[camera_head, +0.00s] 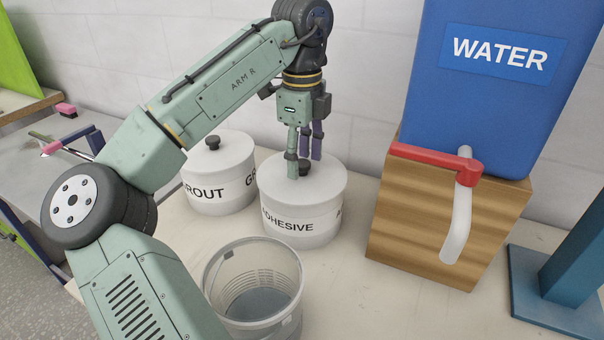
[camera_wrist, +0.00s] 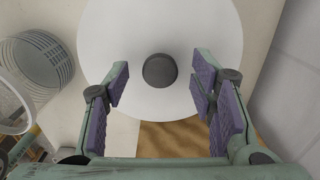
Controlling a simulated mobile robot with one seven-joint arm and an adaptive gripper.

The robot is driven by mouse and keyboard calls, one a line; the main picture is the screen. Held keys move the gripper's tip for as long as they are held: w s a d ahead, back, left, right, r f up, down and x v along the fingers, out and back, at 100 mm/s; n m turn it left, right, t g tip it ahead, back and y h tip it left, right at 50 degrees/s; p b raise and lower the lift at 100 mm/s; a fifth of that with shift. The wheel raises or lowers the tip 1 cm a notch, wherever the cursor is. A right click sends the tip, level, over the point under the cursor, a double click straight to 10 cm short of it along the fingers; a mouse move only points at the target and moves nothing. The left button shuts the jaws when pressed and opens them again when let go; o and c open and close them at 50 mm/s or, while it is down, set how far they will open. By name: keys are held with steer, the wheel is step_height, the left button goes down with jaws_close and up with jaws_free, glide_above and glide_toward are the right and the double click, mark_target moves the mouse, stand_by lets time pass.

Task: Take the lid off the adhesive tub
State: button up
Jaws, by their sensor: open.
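The white adhesive tub (camera_head: 301,223) stands on the bench, with "ADHESIVE" printed on its side. Its round white lid (camera_head: 328,183) is on it and fills the middle of the wrist view (camera_wrist: 190,30). A dark knob (camera_head: 304,168) stands at the lid's centre; it also shows in the wrist view (camera_wrist: 160,70). My gripper (camera_head: 303,165) points down over the lid. In the wrist view my gripper (camera_wrist: 160,88) is open, with its purple-padded fingers apart on either side of the knob and nothing between the pads touching it.
A lidded grout tub (camera_head: 222,182) stands close on the left. An open clear bucket (camera_head: 253,290) stands in front. A blue water tank (camera_head: 490,85) on a wooden block (camera_head: 420,225), with a red-handled tap (camera_head: 436,160), is at the right. Bare bench lies front right.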

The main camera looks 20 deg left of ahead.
steer(key=shift+f, duration=0.55)
steer(key=shift+c, duration=0.6)
jaws_close()
